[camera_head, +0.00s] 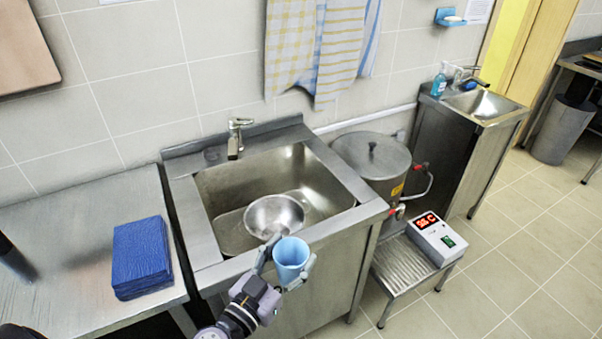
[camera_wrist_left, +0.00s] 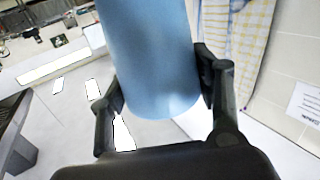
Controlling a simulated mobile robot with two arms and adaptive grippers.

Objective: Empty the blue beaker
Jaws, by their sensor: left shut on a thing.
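The blue beaker (camera_head: 291,258) is held between the fingers of my left gripper (camera_head: 287,268), in front of the sink's front rim. Its open top faces up toward the head camera, and it looks roughly upright or slightly tilted. What is inside it cannot be made out. In the left wrist view the beaker (camera_wrist_left: 150,55) fills the space between the two dark fingers (camera_wrist_left: 163,95), which close on its sides. My right gripper is not in view.
The steel sink (camera_head: 330,165) holds a round metal bowl (camera_head: 273,214), under a tap (camera_head: 236,137). A blue cloth stack (camera_head: 141,257) lies on the left counter (camera_head: 70,235). A lidded pot (camera_head: 371,155) and a heater box with red digits (camera_head: 437,238) stand at right.

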